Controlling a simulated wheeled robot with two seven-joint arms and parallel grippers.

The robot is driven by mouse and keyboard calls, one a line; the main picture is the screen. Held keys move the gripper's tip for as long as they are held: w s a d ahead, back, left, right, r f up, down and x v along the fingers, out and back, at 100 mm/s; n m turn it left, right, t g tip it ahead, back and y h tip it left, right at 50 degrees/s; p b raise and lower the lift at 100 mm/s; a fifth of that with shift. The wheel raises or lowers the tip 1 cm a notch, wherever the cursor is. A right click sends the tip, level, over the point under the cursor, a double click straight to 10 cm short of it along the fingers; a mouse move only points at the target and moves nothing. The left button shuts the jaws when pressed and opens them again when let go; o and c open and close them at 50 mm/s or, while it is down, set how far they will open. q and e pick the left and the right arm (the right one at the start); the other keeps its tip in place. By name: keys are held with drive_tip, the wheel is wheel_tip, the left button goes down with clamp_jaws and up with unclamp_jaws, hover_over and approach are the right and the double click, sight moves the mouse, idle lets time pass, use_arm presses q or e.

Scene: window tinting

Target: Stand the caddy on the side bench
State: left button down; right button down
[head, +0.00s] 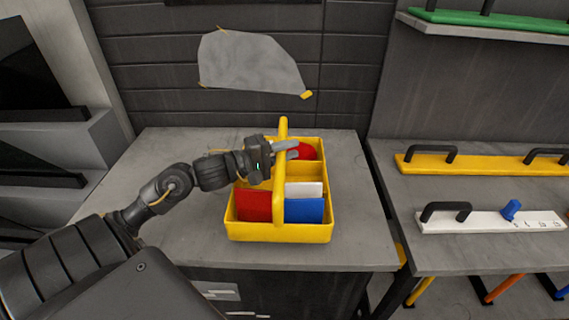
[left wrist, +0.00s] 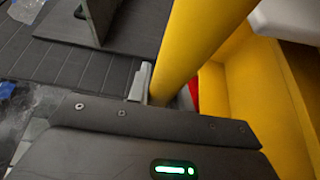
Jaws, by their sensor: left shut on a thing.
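The yellow caddy (head: 279,232) stands upright on a grey bench top (head: 190,235) in the middle of the head view. It has a tall arched yellow handle and holds red, white and blue flat pieces, with a round red item in the far compartment. My left gripper (head: 286,150) comes in from the left and is shut on the caddy's handle. The handle (left wrist: 193,55) fills the middle of the left wrist view, with the gripper finger (left wrist: 141,82) against it. My right gripper is in neither view.
To the right, across a gap, another grey bench (head: 400,190) carries a yellow bar with black handles (head: 470,163) and a white bar (head: 490,222) with a blue knob. A shelf (head: 490,25) hangs above it. A grey sheet (head: 250,62) is taped to the back wall.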

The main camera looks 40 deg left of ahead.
use_arm(q)
drive_tip(key=shift+s+a+f, duration=0.1)
drive_tip(key=shift+a+f, duration=0.15)
drive_tip(key=shift+f, duration=0.65)
drive_tip(key=shift+a+f, duration=0.2)
drive_tip(key=shift+f, duration=0.8)
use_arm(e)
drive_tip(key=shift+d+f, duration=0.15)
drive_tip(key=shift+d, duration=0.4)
